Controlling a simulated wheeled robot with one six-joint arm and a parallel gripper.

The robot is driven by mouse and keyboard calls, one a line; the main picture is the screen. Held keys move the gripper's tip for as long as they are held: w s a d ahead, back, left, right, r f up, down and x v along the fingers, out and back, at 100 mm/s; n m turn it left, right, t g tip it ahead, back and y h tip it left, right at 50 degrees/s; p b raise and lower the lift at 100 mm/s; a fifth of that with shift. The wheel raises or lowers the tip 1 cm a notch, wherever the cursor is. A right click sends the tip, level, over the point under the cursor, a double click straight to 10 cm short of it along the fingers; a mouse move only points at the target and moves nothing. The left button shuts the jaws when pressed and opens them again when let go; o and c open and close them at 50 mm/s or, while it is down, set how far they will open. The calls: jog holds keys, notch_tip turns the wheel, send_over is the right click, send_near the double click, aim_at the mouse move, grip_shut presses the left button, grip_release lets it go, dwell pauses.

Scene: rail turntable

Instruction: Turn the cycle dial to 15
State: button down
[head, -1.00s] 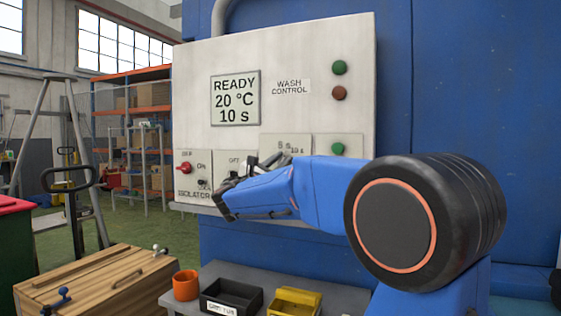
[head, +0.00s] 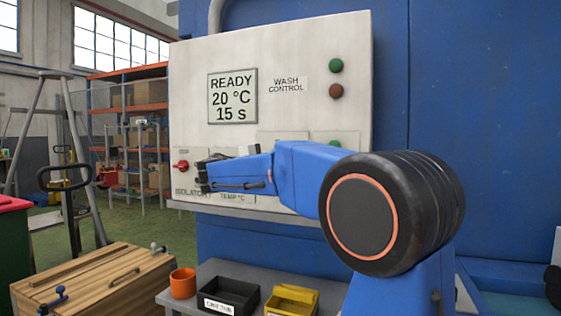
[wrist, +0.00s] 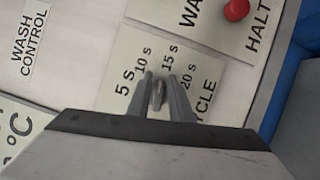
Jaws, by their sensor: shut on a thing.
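The cycle dial (wrist: 157,95) is a small grey knob on a pale plate (wrist: 117,75) marked 5 s, 10 s, 15 s and 20 s. My gripper (wrist: 161,77) is shut on the knob, one finger on each side, and the knob lies near the 15 s mark in the wrist view. In the head view my gripper (head: 203,177) is in front of the lower panel, and my arm hides the dial. The display (head: 232,97) reads READY, 20 °C, 15 s.
The white control panel (head: 300,45) carries a green button (head: 336,65), a brown button (head: 336,91) and a red isolator switch (head: 181,166). A red button (wrist: 236,9) labelled HALT is near the dial plate. Bins and an orange cup (head: 183,283) stand on a shelf below.

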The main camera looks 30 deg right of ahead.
jog(key=shift+w+a+f+m+y, duration=0.15)
jog(key=shift+w+m+y, duration=0.15)
jog(key=shift+m, duration=0.6)
jog(key=c, duration=1.8)
grip_release()
jog(key=v, duration=1.7)
jog(key=shift+w+a, duration=0.1)
jog(key=shift+a, duration=0.05)
